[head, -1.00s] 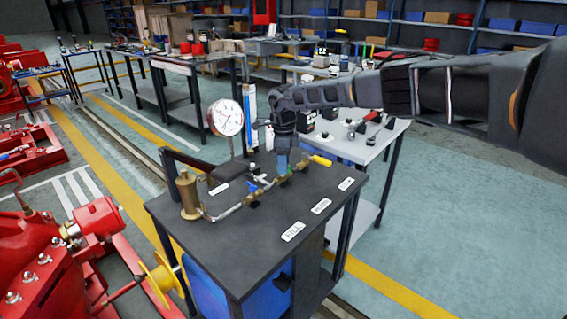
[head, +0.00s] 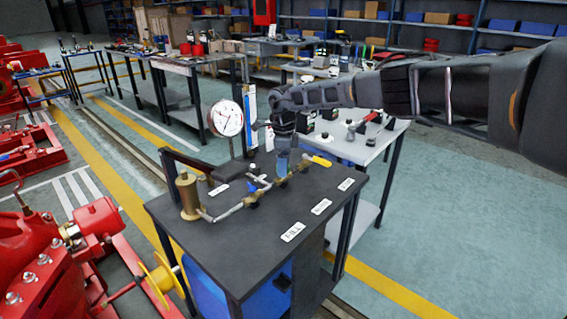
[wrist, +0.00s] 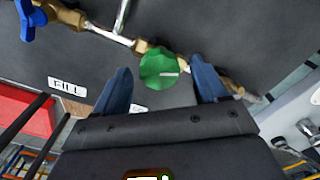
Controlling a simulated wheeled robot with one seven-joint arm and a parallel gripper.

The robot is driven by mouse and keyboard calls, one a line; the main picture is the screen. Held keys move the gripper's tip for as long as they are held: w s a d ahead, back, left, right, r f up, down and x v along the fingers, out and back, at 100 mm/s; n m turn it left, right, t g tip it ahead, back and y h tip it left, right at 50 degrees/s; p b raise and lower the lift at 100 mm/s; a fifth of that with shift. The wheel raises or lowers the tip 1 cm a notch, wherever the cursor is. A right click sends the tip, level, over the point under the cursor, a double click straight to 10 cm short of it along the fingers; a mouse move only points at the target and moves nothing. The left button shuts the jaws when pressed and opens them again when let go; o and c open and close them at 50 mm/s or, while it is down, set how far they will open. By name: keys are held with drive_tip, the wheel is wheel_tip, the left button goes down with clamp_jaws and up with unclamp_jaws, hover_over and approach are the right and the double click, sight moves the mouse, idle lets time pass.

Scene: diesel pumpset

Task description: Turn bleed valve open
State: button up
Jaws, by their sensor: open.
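A green round knob (wrist: 160,69) sits on the brass pipe line on the dark bench top. In the wrist view it lies between my two open blue fingers, with a small gap on each side. My gripper (wrist: 160,78) points down over it; in the head view my gripper (head: 282,168) hides most of this knob. A blue valve handle (wrist: 30,18) stands farther left on the pipe, near a label reading FILL (wrist: 67,87). The label by the green knob is partly covered by my finger, so I cannot read which valve is the bleed valve.
A yellow lever (head: 320,161) is just right of my gripper. A pressure gauge (head: 226,118) and brass pot (head: 188,194) stand to the left. A grey table (head: 364,150) with small parts is behind.

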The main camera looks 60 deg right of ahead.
drive_tip(key=shift+r, duration=0.15)
wheel_tip(320, 180, up, 8)
drive_tip(key=shift+f, duration=0.25)
drive_tip(key=shift+s, duration=0.1)
idle(0.5)
